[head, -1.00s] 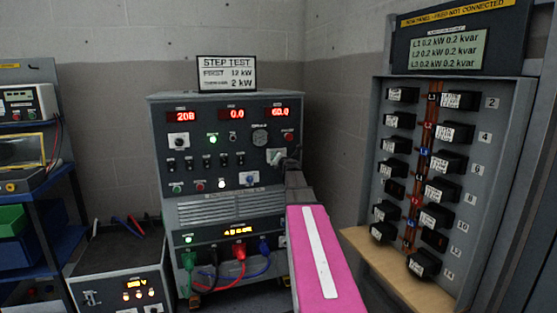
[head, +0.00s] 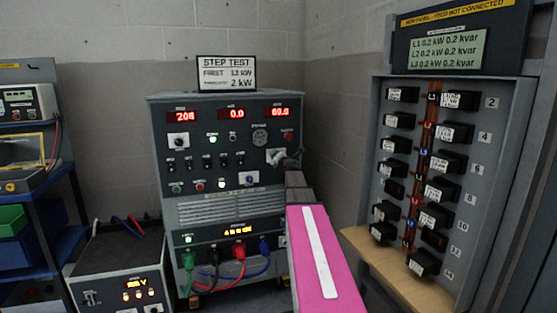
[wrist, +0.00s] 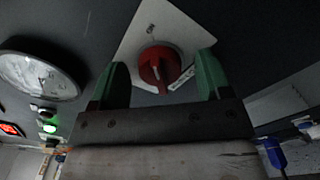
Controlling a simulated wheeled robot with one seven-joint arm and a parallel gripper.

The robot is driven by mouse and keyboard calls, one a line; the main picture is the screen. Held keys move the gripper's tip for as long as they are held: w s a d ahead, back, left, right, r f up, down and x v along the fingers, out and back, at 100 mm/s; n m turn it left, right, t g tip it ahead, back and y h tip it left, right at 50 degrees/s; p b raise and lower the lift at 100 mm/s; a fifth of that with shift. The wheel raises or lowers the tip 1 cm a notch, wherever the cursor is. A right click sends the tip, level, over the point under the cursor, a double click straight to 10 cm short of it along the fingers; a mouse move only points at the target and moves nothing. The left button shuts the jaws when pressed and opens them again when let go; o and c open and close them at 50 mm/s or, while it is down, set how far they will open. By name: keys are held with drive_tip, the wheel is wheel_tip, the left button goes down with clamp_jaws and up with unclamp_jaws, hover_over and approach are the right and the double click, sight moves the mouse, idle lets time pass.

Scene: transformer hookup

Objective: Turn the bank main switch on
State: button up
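A red rotary switch knob (wrist: 158,68) sits on a white plate (wrist: 136,42) on the dark panel in the wrist view. My gripper (wrist: 160,80) has its two green fingers apart, one on each side of the knob. I cannot tell whether either finger touches it. In the head view my gripper (head: 288,158) is at the right side of the grey load bank (head: 168,108). It hides most of the knob there, and part of the white plate (head: 270,155) shows beside it. The bank's upper displays (head: 236,114) are lit red.
A round gauge (wrist: 38,76) and a lit green lamp (wrist: 49,127) are left of the knob in the wrist view. Coloured cables (head: 238,266) plug in low on the bank. A breaker panel (head: 450,185) stands at the right and a blue shelf (head: 62,200) at the left.

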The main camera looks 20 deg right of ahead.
drive_tip(key=s, duration=1.1)
drive_tip(key=shift+a, duration=0.2)
drive_tip(key=shift+w, duration=0.1)
